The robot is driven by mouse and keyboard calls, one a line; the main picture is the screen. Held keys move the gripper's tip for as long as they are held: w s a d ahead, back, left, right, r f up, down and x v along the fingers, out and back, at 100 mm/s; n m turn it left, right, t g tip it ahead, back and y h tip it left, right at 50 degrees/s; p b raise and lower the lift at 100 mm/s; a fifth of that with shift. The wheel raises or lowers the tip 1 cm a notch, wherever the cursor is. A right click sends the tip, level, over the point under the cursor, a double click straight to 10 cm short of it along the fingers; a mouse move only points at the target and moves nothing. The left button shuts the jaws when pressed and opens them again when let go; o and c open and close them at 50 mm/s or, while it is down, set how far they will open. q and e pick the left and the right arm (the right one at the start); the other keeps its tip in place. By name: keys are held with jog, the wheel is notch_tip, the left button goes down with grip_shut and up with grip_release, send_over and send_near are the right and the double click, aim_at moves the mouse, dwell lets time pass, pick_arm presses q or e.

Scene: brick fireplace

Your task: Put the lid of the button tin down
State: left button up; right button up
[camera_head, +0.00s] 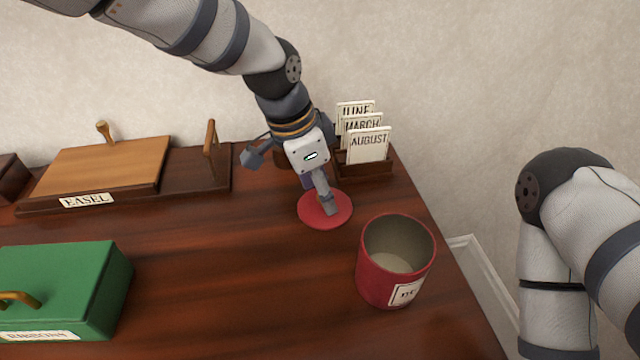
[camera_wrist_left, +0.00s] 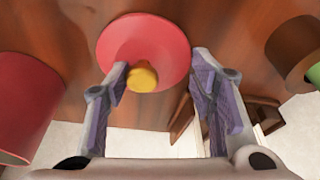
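The lid is a red disc (camera_head: 312,218) lying on the wooden table behind and left of the tin. In the left wrist view the lid (camera_wrist_left: 160,40) has a yellow knob (camera_wrist_left: 143,78). My left gripper (camera_head: 326,200) is over the lid. In the wrist view its fingers (camera_wrist_left: 160,68) are spread, with the knob between them, closer to the left finger, and a clear gap on the right. The red button tin (camera_head: 376,282) stands upright and uncovered, with a partly readable label; its side also shows in the wrist view (camera_wrist_left: 22,105). My right gripper is out of view.
A card holder (camera_head: 365,168) with month cards stands just behind the lid. A wooden easel box (camera_head: 185,180) is at the back left and a green ribbon box (camera_head: 100,300) at the front left. The table's right edge runs close to the tin. The middle is clear.

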aim_at(302, 204)
pick_arm(q)
jog(key=shift+o, duration=1.3)
jog(key=p+v, duration=0.1)
jog(key=v, duration=1.1)
jog(key=shift+r, duration=0.15)
jog(key=shift+s, duration=0.1)
